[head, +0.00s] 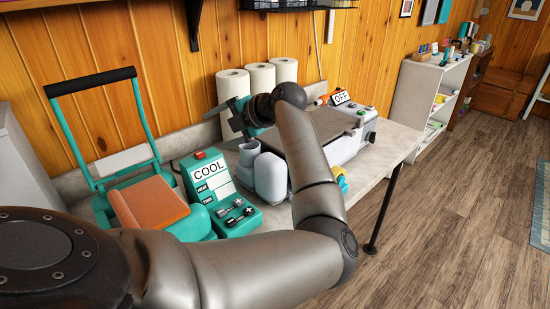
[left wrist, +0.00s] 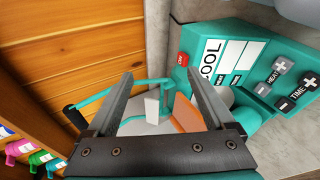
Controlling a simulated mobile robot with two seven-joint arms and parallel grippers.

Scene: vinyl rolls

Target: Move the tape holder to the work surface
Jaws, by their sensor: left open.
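I cannot make out a tape holder for certain in either view. A small yellow and blue item (head: 341,181), partly hidden by my arm, lies at the front edge of the table (head: 385,165). My left gripper (head: 236,120) is above the back of the table, in front of the white paper rolls. In the left wrist view, its two fingers (left wrist: 160,75) are spread apart with nothing held between them. The teal heat press and its control box show beyond them. My right gripper is in neither view.
The heat press (head: 155,203) with its raised handle and the teal control box (head: 222,196) stand at left. A white machine (head: 352,146) and pale blue rolls (head: 270,177) stand mid-table. White rolls (head: 262,78) line the wall. A white shelf (head: 425,95) is at right, beyond open floor.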

